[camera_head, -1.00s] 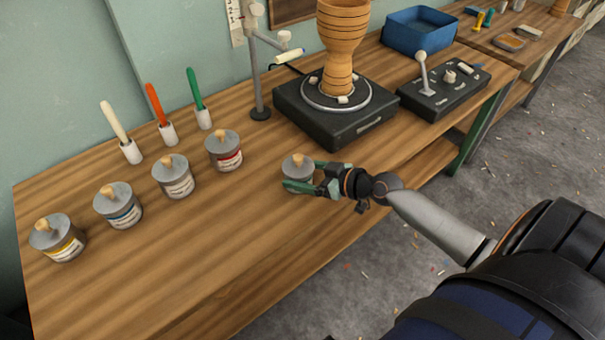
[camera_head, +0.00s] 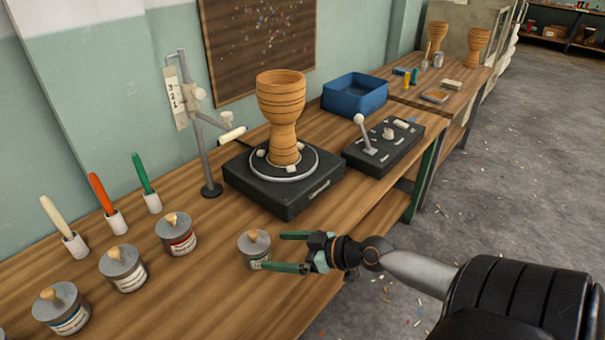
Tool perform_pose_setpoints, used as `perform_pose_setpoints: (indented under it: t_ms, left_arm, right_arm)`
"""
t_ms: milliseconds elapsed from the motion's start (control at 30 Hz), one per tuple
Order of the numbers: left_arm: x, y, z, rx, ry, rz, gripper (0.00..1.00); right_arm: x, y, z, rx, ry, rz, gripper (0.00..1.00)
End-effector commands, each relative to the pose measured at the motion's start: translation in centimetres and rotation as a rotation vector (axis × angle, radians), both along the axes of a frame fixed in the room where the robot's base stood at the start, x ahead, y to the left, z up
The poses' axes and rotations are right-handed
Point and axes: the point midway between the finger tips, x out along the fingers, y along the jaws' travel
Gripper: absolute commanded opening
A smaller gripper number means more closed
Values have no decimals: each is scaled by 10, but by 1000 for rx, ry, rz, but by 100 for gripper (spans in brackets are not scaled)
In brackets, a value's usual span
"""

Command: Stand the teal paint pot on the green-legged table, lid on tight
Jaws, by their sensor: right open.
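The small grey-lidded pot (camera_head: 253,252) nearest my right gripper stands upright on the wooden table, with a teal tint at its label. Its grey lid (camera_head: 254,241) with a pale knob lies on top and looks level; how tightly it sits cannot be told. The table (camera_head: 190,300) has a green leg (camera_head: 425,180) at its right end. My right gripper (camera_head: 271,251) is open and empty, just right of the pot. Its lower fingertip overlaps the pot's lower edge in the picture; contact cannot be told. My left gripper is not in view.
Several similar pots, including a red-banded one (camera_head: 177,236), stand at left near brushes in white holders (camera_head: 115,222). Behind are a black turntable (camera_head: 285,185) bearing a wooden goblet drum (camera_head: 283,115), a lever box (camera_head: 384,146) and a blue bin (camera_head: 354,95). The front tabletop is clear.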

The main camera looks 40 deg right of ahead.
Motion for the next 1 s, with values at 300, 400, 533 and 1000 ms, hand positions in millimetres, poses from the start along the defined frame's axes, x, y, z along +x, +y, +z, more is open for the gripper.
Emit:
perform_pose_setpoints:
  t_ms: [300,400,533,1000]
  left_arm:
    - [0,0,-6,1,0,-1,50]
    - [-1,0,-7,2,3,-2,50]
    - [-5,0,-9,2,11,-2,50]
    - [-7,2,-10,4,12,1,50]
  right_arm:
    - [-35,-14,13,1,2,-2,100]
    - [-41,-18,17,1,1,-2,100]
    - [-46,-19,20,0,-1,0,100]
    - [-47,-20,21,0,-1,0,100]
